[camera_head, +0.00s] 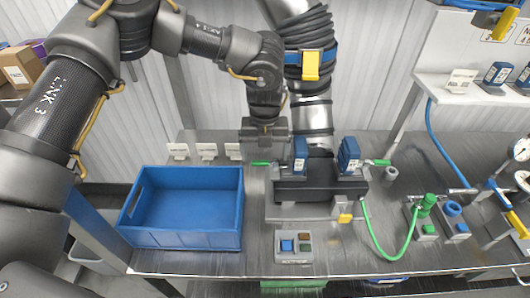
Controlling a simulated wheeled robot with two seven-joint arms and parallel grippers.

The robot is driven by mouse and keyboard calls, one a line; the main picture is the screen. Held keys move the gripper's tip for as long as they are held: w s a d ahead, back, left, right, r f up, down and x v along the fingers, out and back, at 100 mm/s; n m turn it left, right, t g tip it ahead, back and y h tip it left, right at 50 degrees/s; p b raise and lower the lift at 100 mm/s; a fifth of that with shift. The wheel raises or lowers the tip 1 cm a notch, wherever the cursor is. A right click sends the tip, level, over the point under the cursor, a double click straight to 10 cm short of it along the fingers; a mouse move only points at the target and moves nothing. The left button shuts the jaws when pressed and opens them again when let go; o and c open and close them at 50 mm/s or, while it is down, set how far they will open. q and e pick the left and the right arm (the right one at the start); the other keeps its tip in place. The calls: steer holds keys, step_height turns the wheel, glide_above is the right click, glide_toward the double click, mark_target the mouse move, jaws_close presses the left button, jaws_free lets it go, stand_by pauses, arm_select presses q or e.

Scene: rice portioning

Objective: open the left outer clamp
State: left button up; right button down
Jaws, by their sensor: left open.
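The left outer clamp shows as a green handle (262,163) at the left end of a dark fixture (320,188) on the steel bench. The handle points left and lies about level. My left gripper (264,148) is open, pointing down just above and behind this green handle; I cannot tell whether it touches it. The gripper hides the part of the bench behind it. A matching green handle (381,162) points right at the fixture's other end. My right gripper is not in view.
Two blue labelled blocks (300,155) (348,155) stand on the fixture beside a large ribbed duct (309,40). A blue bin (185,240) stands at left. A button box (293,246) sits in front. A green hose (375,235) and valves (424,205) occupy the right.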

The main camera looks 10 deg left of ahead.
arm_select(q)
steer(key=shift+f, duration=0.8)
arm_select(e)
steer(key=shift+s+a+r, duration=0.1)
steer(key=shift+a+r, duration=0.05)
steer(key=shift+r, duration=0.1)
arm_select(q)
steer(key=shift+c, duration=0.4)
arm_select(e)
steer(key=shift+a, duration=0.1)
arm_select(q)
steer(key=shift+c, duration=1.1)
steer(key=c, duration=0.7)
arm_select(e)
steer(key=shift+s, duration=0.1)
